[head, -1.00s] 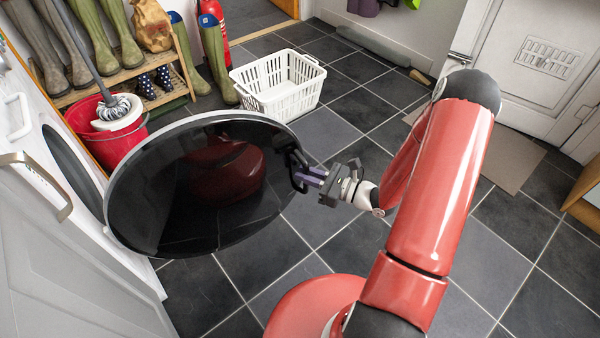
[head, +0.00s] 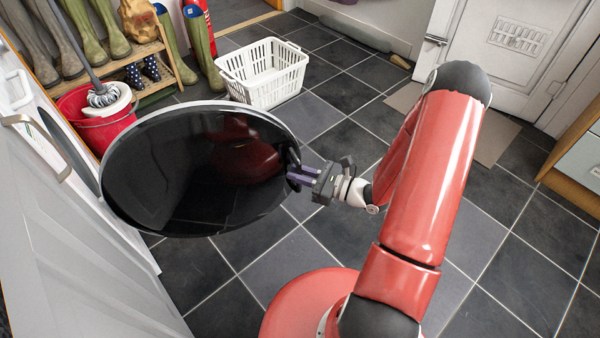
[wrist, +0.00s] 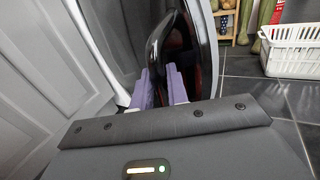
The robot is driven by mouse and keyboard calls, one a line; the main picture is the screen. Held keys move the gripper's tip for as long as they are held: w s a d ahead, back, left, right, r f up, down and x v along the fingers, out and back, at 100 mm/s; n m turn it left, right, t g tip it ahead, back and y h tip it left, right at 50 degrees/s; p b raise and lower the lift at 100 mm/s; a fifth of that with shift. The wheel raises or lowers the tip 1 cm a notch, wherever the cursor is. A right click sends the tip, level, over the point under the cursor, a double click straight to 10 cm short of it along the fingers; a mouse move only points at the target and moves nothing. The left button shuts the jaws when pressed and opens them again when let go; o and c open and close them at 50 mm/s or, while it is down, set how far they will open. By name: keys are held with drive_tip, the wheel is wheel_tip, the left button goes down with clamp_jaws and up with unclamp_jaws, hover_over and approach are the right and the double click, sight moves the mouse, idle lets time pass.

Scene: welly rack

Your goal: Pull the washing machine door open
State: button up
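The washing machine door (head: 180,185) is a round, dark glossy disc with a grey rim. It stands wide open, swung out from the white machine front at the left in the head view. The dark door opening (head: 68,150) shows behind it. My gripper (head: 297,175) is at the door's right edge, on the black handle. In the wrist view, its two purple fingers (wrist: 160,88) sit either side of the black handle (wrist: 172,45) and look shut on it. The contact itself is partly hidden.
A white laundry basket (head: 262,75) stands on the tiles beyond the door. A red bucket (head: 90,118) with a mop is behind the door, beside the boot rack (head: 125,65). A wooden-sided cabinet (head: 575,160) is at the right. Tiled floor around my base is clear.

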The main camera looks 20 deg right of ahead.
drive_tip(key=o, duration=0.3)
drive_tip(key=shift+a, duration=0.15)
drive_tip(key=v, duration=0.7)
drive_tip(key=shift+s+d, duration=0.25)
drive_tip(key=shift+d, duration=0.1)
